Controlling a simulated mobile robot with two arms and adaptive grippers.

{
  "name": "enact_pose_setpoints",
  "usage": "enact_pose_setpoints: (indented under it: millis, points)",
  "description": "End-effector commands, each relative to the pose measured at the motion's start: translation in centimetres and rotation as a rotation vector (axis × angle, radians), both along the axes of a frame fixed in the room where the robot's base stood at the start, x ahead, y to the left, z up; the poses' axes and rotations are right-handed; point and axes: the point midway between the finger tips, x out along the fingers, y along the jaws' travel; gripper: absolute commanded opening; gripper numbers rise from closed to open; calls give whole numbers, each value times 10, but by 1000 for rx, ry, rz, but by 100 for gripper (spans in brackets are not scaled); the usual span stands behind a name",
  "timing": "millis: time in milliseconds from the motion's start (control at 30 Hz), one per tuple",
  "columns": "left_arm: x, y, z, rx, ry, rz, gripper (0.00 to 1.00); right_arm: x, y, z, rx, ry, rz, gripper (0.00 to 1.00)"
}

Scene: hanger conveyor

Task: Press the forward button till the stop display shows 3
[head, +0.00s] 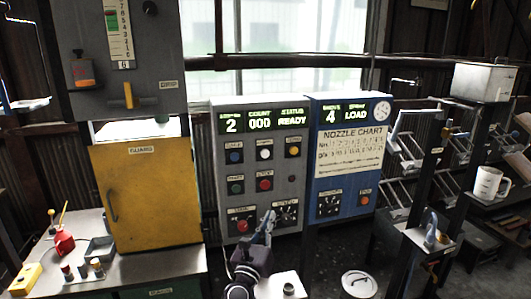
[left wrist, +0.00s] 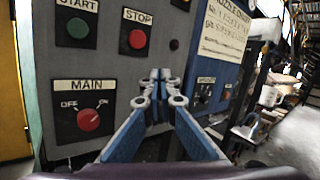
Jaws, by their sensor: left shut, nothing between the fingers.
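A grey control panel (head: 249,194) stands at the middle, and its left display (head: 231,125) reads 2. Beside it the count reads 000 and the status reads READY. A blue button (head: 235,156), a white button (head: 265,154) and a yellow button (head: 293,151) form the top row; their small labels are too blurred to read. My left gripper (head: 269,218) is shut and empty, in front of the panel's lower part, below the red stop button (head: 265,185). In the left wrist view its fingertips (left wrist: 162,78) point at the panel, right of the red stop button (left wrist: 138,39). My right gripper is out of view.
A green start button (head: 236,188), a main switch (head: 241,226) and a rotary dial (head: 286,214) share the panel. A blue cabinet (head: 345,180) adjoins it on the right, and a yellow guard door (head: 147,199) stands left. A mug (head: 488,184) sits far right.

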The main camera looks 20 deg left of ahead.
Motion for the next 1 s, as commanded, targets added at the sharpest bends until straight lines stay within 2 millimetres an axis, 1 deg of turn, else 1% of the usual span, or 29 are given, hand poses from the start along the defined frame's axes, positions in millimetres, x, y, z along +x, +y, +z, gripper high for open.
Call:
enact_pose_setpoints:
  millis: [33, 67, 100, 200, 300, 400, 500, 600, 867, 1000]
  points:
    - [1, -3, 28, 59, -46, 5, 0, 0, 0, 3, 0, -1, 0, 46]
    - [1, -5, 42, 94, -71, 9, 0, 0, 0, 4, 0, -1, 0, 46]
    - [0, -7, 61, 140, -104, 17, 0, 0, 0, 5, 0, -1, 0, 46]
    - [-2, -13, 100, 243, -177, 37, 0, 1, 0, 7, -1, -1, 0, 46]
    - [-6, -17, 129, 322, -233, 57, 0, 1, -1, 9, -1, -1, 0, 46]
    - [-9, -21, 148, 373, -269, 72, 0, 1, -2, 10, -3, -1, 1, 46]
    - [-11, -22, 158, 402, -289, 81, 0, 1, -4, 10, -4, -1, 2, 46]
    - [-12, -23, 161, 410, -294, 84, 0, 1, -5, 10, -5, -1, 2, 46]
    - [-12, -22, 160, 408, -294, 83, 0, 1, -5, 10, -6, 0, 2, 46]
    - [-7, -20, 159, 409, -294, 85, 0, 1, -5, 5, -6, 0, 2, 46]
